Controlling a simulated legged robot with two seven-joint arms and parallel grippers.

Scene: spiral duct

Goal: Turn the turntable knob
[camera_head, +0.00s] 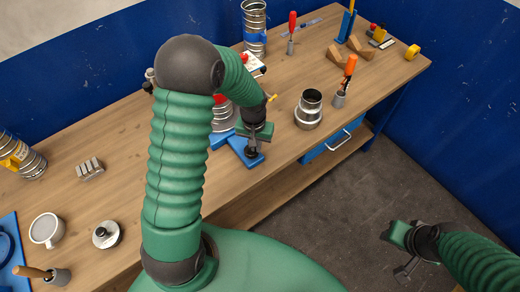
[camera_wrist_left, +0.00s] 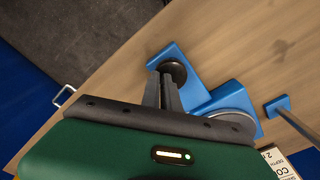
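The turntable has a blue base (camera_head: 228,143) on the bench, largely hidden behind my left arm and gripper in the head view. In the left wrist view its blue base (camera_wrist_left: 205,82) carries a round black knob (camera_wrist_left: 174,68) and a grey metal disc (camera_wrist_left: 232,117). My left gripper (camera_head: 252,152) points down at the knob end of the base. In the left wrist view its two grey fingers (camera_wrist_left: 161,88) are close together at the knob, partly overlapping it; whether they grip it is unclear. My right gripper (camera_head: 405,272) hangs over the floor, away from the bench; its opening is unclear.
A metal duct collar (camera_head: 309,109) and an orange-handled tool in a holder (camera_head: 344,82) stand right of the turntable. A spiral duct (camera_head: 254,28) stands behind. A mug (camera_head: 46,230) and a metal flange (camera_head: 106,234) are at the left. Bare wood lies in front of the collar.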

